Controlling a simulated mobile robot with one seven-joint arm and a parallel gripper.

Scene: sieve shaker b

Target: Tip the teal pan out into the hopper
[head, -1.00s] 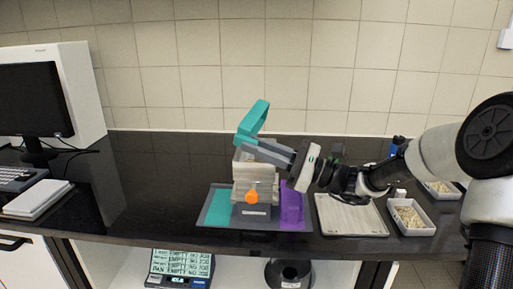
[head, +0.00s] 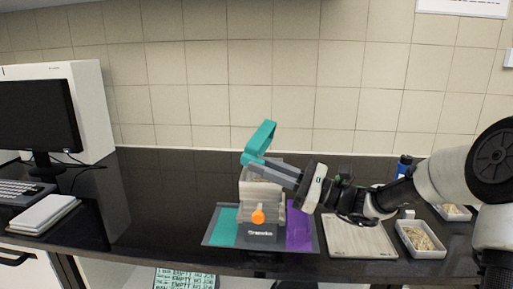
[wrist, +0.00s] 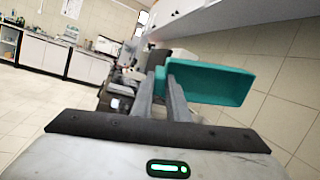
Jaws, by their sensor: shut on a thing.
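The teal pan (head: 261,138) is held up in the air, tilted steeply on its side, over the pale box-shaped stack (head: 262,188) on the machine with an orange knob (head: 258,217). My gripper (head: 268,168) is shut on the pan's lower edge, just above the top of the stack. In the wrist view, the pan (wrist: 212,83) extends right from between my fingers (wrist: 162,88). Its inside looks empty from there. The stack's open top may be the hopper; I cannot tell for sure. My fingers partly hide that top.
The machine stands on a grey mat with teal (head: 223,228) and purple (head: 299,227) areas. A pale tray (head: 360,240) and white dishes of grains (head: 421,238) lie to the right. A monitor (head: 35,120) stands far left.

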